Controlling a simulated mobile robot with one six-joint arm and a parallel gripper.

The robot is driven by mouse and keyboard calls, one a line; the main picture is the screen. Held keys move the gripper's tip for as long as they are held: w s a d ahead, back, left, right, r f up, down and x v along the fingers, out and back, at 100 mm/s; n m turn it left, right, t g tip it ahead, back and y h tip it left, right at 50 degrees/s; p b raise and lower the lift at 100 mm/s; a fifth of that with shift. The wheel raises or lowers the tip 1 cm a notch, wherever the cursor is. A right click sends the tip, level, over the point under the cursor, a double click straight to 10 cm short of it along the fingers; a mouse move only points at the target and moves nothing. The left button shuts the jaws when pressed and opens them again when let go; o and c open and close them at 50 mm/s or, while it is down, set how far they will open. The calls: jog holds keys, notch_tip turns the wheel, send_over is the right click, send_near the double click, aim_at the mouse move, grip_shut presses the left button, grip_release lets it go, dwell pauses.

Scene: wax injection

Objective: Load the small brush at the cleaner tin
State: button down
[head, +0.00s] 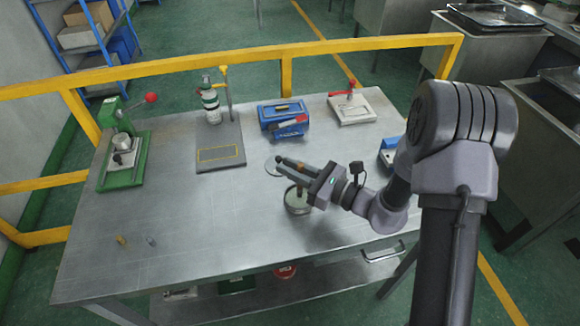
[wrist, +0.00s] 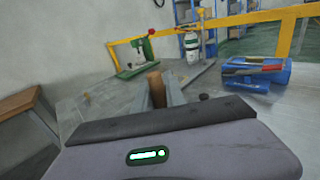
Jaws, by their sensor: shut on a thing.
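My gripper (head: 285,164) is over the right part of the steel table, with its fingers pointing left. It is shut on the small brush, whose brown wooden handle (head: 301,169) shows between the fingers. In the wrist view the handle (wrist: 156,88) stands up between the two grey fingers. A round pale metal tin (head: 297,204), which looks like the cleaner tin, stands on the table directly below the gripper. The fingers hide part of its top. The bristles are hidden, so I cannot tell whether they touch the tin's contents.
A blue tool box (head: 284,119) stands behind the gripper. A white tray (head: 352,106) with a red-handled clamp is further right. A dark stand with a white bottle (head: 210,104) and a green press (head: 125,160) are left. The table's front left is mostly clear, except two small pieces (head: 122,240).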

jog(key=shift+f+b, duration=0.55)
jog(key=shift+f, duration=0.05)
dwell(1.2)
notch_tip(320, 180, up, 7)
jog(key=p, duration=0.5)
jog(key=shift+d, duration=0.1)
dwell(0.5)
jog(key=s+d+f+m+t+h, duration=0.2)
jog(key=d+m+t+h, duration=0.1)
jog(key=d, duration=0.5)
jog(key=s+d+f+m+t+h, duration=0.2)
jog(key=d+f+m+t+h, duration=0.1)
jog(key=d, duration=0.5)
jog(key=shift+d+f+m+t+h, duration=0.3)
jog(key=shift+t+h, duration=0.2)
jog(key=shift+h, duration=0.2)
